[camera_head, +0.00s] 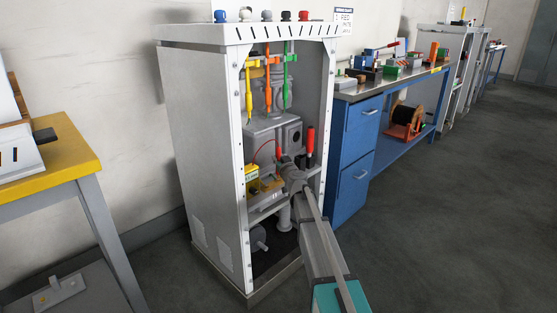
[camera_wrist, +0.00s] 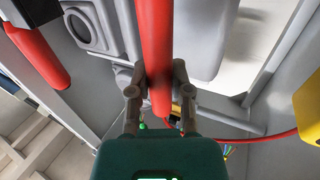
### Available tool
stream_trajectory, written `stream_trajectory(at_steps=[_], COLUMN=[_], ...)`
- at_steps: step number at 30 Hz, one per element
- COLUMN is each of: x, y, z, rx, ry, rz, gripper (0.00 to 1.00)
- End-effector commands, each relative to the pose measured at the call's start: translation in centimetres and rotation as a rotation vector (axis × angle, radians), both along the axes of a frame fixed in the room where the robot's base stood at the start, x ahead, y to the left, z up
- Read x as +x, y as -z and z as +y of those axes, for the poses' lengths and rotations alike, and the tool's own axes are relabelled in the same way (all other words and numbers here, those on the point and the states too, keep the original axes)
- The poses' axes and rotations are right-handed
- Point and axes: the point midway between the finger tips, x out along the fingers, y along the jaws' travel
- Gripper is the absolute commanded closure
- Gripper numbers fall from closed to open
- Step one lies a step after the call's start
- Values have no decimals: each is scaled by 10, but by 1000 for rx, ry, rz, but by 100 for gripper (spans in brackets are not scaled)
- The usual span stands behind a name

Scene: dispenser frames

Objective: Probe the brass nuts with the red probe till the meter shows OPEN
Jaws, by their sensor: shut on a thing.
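My gripper (camera_head: 287,167) reaches into the open grey cabinet. In the wrist view its two fingers (camera_wrist: 157,90) are shut on the red probe (camera_wrist: 154,40). The probe's red handle also shows upright above the gripper in the head view (camera_head: 279,142). A thin red lead (camera_wrist: 255,140) curves from it towards the yellow meter (camera_wrist: 309,105). In the head view the meter (camera_head: 251,180) stands on the shelf left of my gripper; its reading is too small to make out. A brown block (camera_head: 269,186) sits beside it, partly behind my gripper. No brass nuts can be told apart. The probe's tip is hidden.
A second red handle (camera_head: 310,142) stands right of my gripper, near the cabinet's right post. Yellow, orange and green tools (camera_head: 267,72) hang above. Grey pipes and housings fill the cabinet (camera_head: 205,140). A blue workbench (camera_head: 352,145) stands close on the right.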

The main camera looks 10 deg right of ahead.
Motion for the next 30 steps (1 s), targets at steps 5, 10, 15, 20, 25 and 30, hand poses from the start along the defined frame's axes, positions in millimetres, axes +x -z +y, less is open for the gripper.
stream_trajectory(at_steps=[5, 10, 15, 20, 25, 30], x=[0, 0, 0, 0, 0, 0], y=[-13, -22, -32, -41, -47, -48], z=[0, 0, 0, 0, 0, 0], rx=[0, 1, 1, 1, 1, 1], ry=[0, 0, 0, 0, 0, 0], rz=[0, 0, 0, 0, 0, 0], gripper=[100, 100, 100, 100, 100, 100])
